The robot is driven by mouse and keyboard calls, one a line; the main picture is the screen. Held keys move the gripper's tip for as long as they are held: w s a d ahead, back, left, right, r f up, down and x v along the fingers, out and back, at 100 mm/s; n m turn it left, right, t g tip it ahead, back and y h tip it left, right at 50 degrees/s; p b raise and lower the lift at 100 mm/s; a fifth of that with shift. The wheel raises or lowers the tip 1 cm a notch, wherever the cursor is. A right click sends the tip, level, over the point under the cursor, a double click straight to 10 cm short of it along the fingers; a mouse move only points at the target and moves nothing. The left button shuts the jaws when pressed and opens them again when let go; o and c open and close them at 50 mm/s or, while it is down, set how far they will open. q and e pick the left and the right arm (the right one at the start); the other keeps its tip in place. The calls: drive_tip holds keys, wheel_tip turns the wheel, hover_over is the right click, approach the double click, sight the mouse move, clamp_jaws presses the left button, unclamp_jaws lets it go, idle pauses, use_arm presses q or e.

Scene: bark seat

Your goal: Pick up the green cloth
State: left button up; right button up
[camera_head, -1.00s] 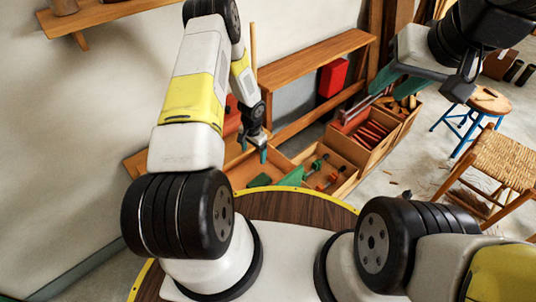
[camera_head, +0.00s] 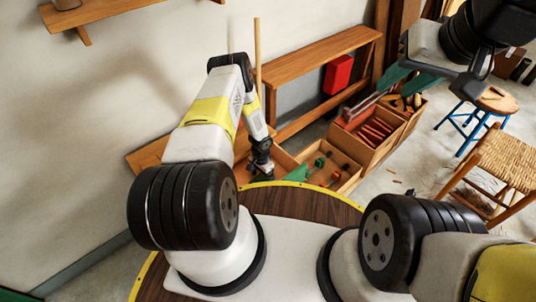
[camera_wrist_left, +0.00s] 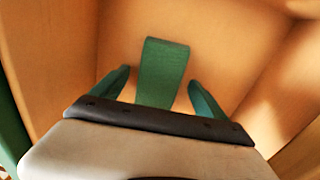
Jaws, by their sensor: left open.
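The green cloth (camera_wrist_left: 165,60) shows in the left wrist view as a flat green strip on the floor of a wooden box compartment. My left gripper (camera_wrist_left: 158,80) is open, its two green fingers on either side of the strip, with no visible grip on it. In the head view my left gripper (camera_head: 262,172) reaches down into the left compartment of the wooden box, and the cloth is hidden there behind it. My right gripper (camera_head: 404,82) is at the upper right with its green fingers apart and empty, far from the cloth.
The box's right compartment (camera_head: 340,175) holds a green piece and small red and green items. A box of red pieces (camera_head: 372,132) stands behind it. A wooden bench (camera_head: 318,62) stands along the wall. A blue-legged stool (camera_head: 492,102) and a woven chair (camera_head: 505,160) are at right.

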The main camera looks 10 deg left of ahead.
sight(262, 179)
use_arm(q)
drive_tip(key=c, duration=1.5)
drive_tip(key=shift+o, duration=0.2)
wheel_tip(262, 179, up, 10)
